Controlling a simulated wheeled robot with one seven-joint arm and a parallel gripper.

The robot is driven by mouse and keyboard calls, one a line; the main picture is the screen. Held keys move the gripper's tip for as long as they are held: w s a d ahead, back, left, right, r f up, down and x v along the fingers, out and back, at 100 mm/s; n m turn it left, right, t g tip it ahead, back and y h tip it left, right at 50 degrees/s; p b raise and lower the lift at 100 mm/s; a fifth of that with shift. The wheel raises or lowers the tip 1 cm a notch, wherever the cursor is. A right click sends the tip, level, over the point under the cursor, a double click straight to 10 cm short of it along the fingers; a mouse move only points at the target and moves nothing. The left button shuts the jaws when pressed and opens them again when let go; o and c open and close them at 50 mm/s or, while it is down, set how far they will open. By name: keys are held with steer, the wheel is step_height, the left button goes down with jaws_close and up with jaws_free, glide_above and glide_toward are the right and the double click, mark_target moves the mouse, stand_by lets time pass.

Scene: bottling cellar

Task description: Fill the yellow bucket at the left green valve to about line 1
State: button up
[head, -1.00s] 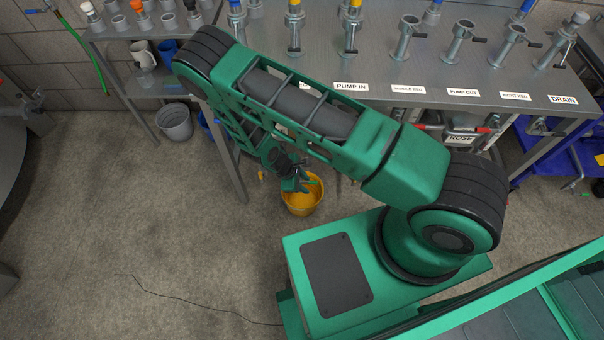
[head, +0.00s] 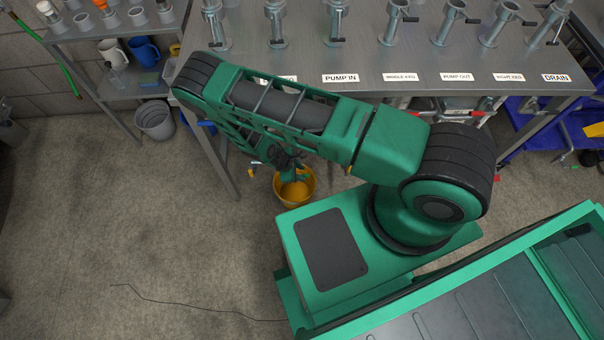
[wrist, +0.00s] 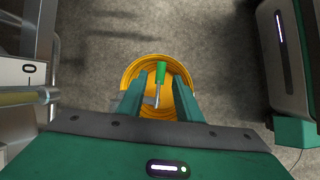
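The yellow bucket (head: 306,196) stands on the floor under my arm, in front of the steel bench. It also shows in the wrist view (wrist: 128,77), directly below my gripper, with ringed walls inside. My gripper (wrist: 158,72) points down over the bucket with its two green fingers apart. A green handle (wrist: 161,74) on a thin metal stem shows between the fingers, with gaps on both sides. I cannot tell whether it belongs to a valve or lies in the bucket. My arm hides part of the bucket in the head view. Its fill lines cannot be read.
The steel bench (head: 440,62) carries several upright pipe fittings and labels such as PUMP IN and DRAIN. A grey bucket (head: 155,120) stands by its left shelf. A bench leg (head: 222,168) is left of the yellow bucket. Floor (head: 110,220) at the left is clear.

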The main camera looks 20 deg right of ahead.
steer(key=shift+x, duration=1.15)
jaws_close()
